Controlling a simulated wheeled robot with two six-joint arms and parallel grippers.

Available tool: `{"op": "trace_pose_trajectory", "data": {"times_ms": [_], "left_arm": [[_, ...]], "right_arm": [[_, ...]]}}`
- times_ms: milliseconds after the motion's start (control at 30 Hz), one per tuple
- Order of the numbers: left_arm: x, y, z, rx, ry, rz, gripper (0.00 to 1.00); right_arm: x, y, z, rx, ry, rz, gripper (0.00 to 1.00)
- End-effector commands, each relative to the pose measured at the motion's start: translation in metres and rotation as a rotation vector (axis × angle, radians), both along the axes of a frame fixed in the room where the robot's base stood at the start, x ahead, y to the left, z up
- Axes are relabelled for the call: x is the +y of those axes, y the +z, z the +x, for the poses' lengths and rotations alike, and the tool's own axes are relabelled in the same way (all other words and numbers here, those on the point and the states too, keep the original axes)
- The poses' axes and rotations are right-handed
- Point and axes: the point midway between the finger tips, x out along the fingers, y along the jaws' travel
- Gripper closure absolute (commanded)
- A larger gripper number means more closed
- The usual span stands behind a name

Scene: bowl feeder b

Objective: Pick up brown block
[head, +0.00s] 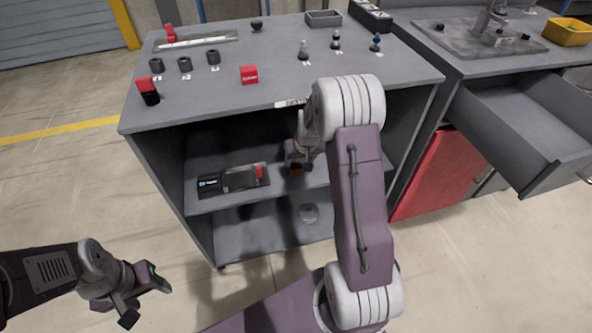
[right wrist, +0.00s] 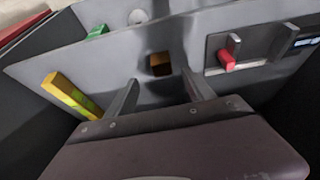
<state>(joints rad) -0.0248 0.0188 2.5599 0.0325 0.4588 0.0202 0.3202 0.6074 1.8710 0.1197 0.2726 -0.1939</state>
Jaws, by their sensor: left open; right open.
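The brown block (head: 297,171) lies on the middle shelf of the grey workbench, partly hidden behind my right gripper in the head view. The right wrist view shows the brown block (right wrist: 160,64) on the grey shelf, beyond and roughly between my two fingertips. My right gripper (head: 300,160) reaches under the bench top; its fingers are apart with nothing between them, also seen in the right wrist view (right wrist: 158,74). My left gripper (head: 147,301) hangs open and empty at the lower left, away from the bench.
A device with a red lever (head: 245,177) sits on the shelf beside the brown block. In the right wrist view, a yellow block (right wrist: 71,95) and a green block (right wrist: 97,31) show on the other side. The bench top (head: 215,95) overhangs the shelf. An open drawer (head: 530,120) juts out at right.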

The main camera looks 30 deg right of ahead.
Motion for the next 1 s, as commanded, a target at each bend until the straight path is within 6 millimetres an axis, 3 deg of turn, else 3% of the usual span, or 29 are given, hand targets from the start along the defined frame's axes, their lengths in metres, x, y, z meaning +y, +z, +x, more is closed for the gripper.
{"op": "trace_pose_trajectory", "data": {"times_ms": [133,333,567,867,1000], "left_arm": [[0.0,-0.016,0.0,0.0,0.0,0.0,0.42],[0.0,-0.021,0.0,0.0,0.0,0.0,0.42],[0.0,-0.044,0.0,0.001,0.0,0.0,0.42],[0.0,-0.044,0.0,0.0,0.0,0.0,0.42],[0.0,-0.044,0.0,0.0,0.0,0.0,0.42]], "right_arm": [[-0.001,-0.027,0.008,0.002,0.0,0.001,0.38],[-0.002,-0.038,0.014,0.001,0.0,0.001,0.38],[-0.004,-0.077,0.03,0.002,0.001,0.001,0.38],[-0.005,-0.08,0.033,0.001,0.001,0.001,0.38],[-0.005,-0.08,0.033,0.001,0.001,0.001,0.77]]}}
